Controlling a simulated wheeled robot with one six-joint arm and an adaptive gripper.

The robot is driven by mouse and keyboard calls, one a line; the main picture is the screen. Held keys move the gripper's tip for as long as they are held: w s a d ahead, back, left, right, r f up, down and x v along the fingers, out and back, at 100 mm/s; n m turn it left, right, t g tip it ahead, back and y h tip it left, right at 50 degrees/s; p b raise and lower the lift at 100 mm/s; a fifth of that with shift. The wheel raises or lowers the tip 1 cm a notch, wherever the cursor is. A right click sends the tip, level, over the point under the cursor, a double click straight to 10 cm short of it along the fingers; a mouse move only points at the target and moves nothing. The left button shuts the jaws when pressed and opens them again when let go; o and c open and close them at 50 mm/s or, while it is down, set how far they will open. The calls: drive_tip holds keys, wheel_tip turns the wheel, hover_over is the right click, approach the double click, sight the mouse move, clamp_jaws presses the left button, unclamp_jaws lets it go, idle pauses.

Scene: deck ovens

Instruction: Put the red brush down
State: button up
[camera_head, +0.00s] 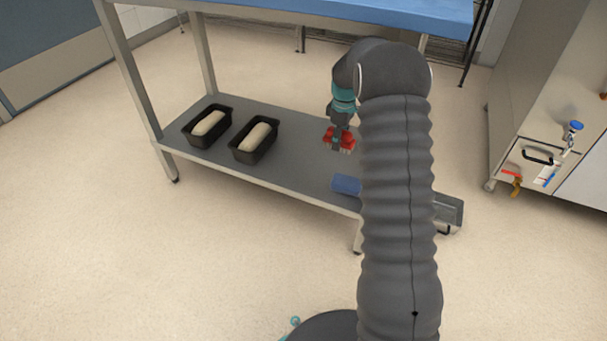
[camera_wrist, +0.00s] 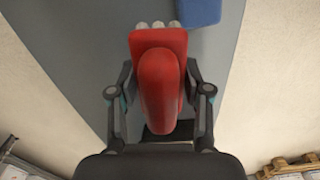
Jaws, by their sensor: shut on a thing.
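The red brush (camera_wrist: 160,75) is between the two fingers of my gripper (camera_wrist: 160,92) in the wrist view, with pale bristles showing at its far end. My gripper is shut on it. In the head view the red brush (camera_head: 347,142) shows at the end of my gripper (camera_head: 340,138), over the grey lower shelf (camera_head: 290,170) of the table. I cannot tell whether the brush touches the shelf. My arm hides part of the shelf to the right.
Two black loaf tins with dough, the left one (camera_head: 190,141) and the right one (camera_head: 240,155), stand on the shelf's left part. A blue item (camera_head: 346,185) lies near its front edge and also shows in the wrist view (camera_wrist: 199,10). The blue tabletop (camera_head: 300,8) is above.

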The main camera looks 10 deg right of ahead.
drive_tip(key=shift+w+d+n, duration=0.1)
drive_tip(key=shift+w+n, duration=0.3)
drive_tip(key=shift+w, duration=0.05)
drive_tip(key=b, duration=0.2)
hover_over(304, 177)
wheel_tip(304, 177, down, 7)
drive_tip(key=shift+d+r, duration=0.1)
drive_tip(key=shift+r, duration=0.05)
drive_tip(key=shift+f, duration=2.05)
drive_tip(key=shift+f, duration=0.1)
drive_tip(key=o, duration=1.2)
wheel_tip(304, 177, up, 12)
drive_tip(key=p, duration=0.1)
drive_tip(key=shift+p, duration=0.35)
